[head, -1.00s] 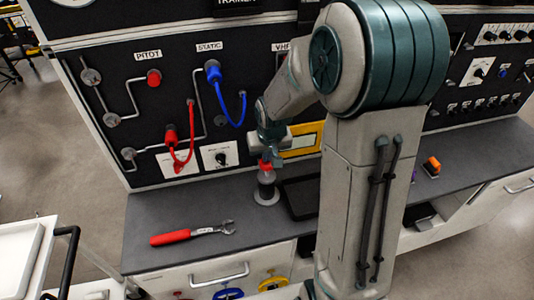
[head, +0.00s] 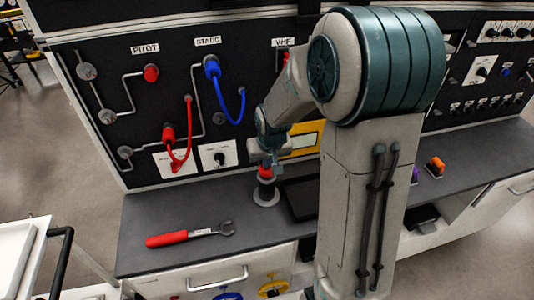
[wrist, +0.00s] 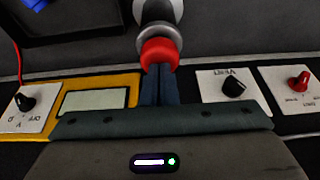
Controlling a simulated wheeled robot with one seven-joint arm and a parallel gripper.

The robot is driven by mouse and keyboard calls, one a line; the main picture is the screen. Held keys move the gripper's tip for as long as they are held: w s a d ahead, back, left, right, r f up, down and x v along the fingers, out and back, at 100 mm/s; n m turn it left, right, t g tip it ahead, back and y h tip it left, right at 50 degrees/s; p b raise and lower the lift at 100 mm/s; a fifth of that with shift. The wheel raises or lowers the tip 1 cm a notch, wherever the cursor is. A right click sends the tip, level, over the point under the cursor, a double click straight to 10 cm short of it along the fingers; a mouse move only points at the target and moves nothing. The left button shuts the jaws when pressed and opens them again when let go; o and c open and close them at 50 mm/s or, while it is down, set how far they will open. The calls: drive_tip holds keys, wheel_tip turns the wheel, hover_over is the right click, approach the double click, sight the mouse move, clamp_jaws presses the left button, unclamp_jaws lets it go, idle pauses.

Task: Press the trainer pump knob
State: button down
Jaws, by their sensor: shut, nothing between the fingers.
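The trainer pump stands upright on the grey bench, with a red knob (head: 265,173) on top and a pale round base (head: 266,197). In the wrist view the red knob (wrist: 159,53) sits at the tips of my fingers, in front of the pump's dark and silver body. My gripper (head: 266,160) is directly above the knob, pointing down, with its fingers together. In the wrist view my gripper (wrist: 159,72) overlaps the knob's edge and looks in contact with it, though the exact contact is hidden.
A red-handled wrench (head: 190,235) lies on the bench to the left. A dark tray (head: 299,197) lies just right of the pump. Behind stands the panel (head: 130,65) with red and blue hoses. A yellow-framed display (head: 303,140) is close behind my gripper.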

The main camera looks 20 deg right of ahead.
drive_tip(key=shift+s+f, duration=0.15)
drive_tip(key=shift+f, duration=0.05)
wheel_tip(320, 180, up, 4)
drive_tip(key=p, duration=0.3)
drive_tip(key=shift+r, duration=0.25)
drive_tip(key=v, duration=0.9)
drive_tip(key=shift+r+b, duration=0.45)
idle(0.4)
